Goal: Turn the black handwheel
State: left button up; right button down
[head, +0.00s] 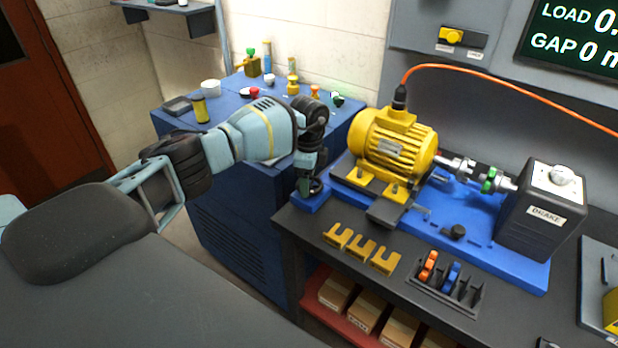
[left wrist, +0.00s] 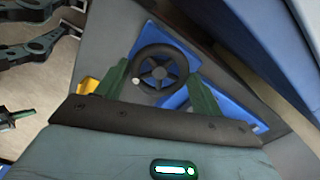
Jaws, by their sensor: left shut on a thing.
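The black handwheel (left wrist: 158,71) shows in the left wrist view as a dark ring with spokes and a small pale knob at its lower left. It is at the left end of the blue motor base (head: 480,262). My left gripper (head: 309,182) points down there and largely hides the wheel in the head view. In the left wrist view, the green fingers of my left gripper (left wrist: 160,88) are on either side of the wheel, shut on its rim. My right gripper is not in view.
A yellow motor (head: 392,142) stands on the base, with an orange cable above. A black brake box (head: 540,215) is at its right. Yellow forked pieces (head: 362,249) and a rack of coloured parts (head: 445,285) lie in front. A blue cabinet (head: 240,225) stands left.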

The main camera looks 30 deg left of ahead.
pick_arm(q)
jog(key=n, duration=0.4)
jog(key=shift+n, duration=2.1)
jog(key=o, duration=1)
jog(key=shift+c, duration=0.2)
jog(key=shift+r, duration=3.95)
jog(key=shift+s, duration=0.1)
